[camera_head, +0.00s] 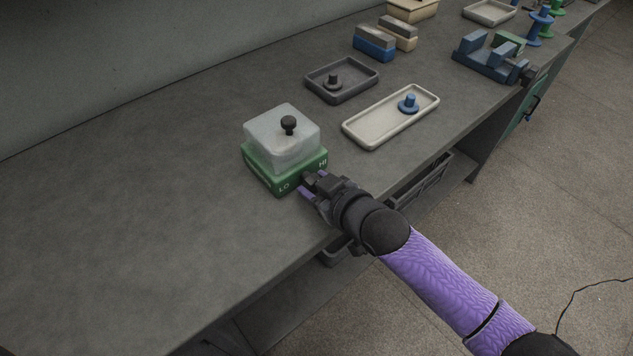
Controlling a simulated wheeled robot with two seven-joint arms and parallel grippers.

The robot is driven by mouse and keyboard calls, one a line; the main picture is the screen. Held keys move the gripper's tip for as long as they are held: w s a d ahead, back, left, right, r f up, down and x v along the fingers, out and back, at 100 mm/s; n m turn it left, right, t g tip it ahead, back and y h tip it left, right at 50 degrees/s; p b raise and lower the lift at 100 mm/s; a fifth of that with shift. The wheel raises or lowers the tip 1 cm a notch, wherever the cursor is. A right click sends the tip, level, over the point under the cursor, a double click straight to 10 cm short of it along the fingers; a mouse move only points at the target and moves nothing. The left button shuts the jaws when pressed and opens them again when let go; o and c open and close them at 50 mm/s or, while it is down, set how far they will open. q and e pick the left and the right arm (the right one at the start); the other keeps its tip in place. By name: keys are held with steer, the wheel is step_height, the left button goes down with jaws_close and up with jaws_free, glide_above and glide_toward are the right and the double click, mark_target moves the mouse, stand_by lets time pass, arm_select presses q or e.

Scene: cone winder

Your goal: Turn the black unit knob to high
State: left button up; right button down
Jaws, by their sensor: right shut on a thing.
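The unit is a green box (262,173) on the bench, with "LO" at the left and "HI" at the right of its front face. A cloudy clear cover (283,143) with a small black ball handle (289,124) sits on top. My right gripper (306,184) is at the front face between the two labels. It is shut on the dark front knob (309,178), which its fingers mostly hide. I cannot read which way the knob points. My left gripper is not in view.
Behind the unit are a dark tray (311,92) with a dark knobbed piece and a cream tray (368,139) with a blue knobbed piece. Blue and tan blocks (374,45) and a blue fixture (482,62) stand farther back. The left of the bench is clear.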

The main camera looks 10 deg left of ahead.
steer(key=shift+m+g, duration=0.4)
steer(key=shift+f+m+g+y+b, duration=0.15)
steer(key=shift+m+g+y+b, duration=0.15)
steer(key=shift+m+y+b, duration=0.3)
steer(key=shift+m+b, duration=0.3)
steer(key=shift+m, duration=0.1)
steer(key=shift+m+g+b, duration=0.3)
steer(key=shift+m+b, duration=0.1)
steer(key=shift+b, duration=0.25)
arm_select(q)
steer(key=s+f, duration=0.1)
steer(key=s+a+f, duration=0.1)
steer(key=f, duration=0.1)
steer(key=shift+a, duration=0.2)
arm_select(e)
steer(key=shift+y, duration=0.3)
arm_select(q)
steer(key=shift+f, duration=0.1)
arm_select(e)
steer(key=shift+g, duration=0.3)
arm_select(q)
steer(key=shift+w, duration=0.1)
arm_select(e)
steer(key=shift+c, duration=1)
jaws_free()
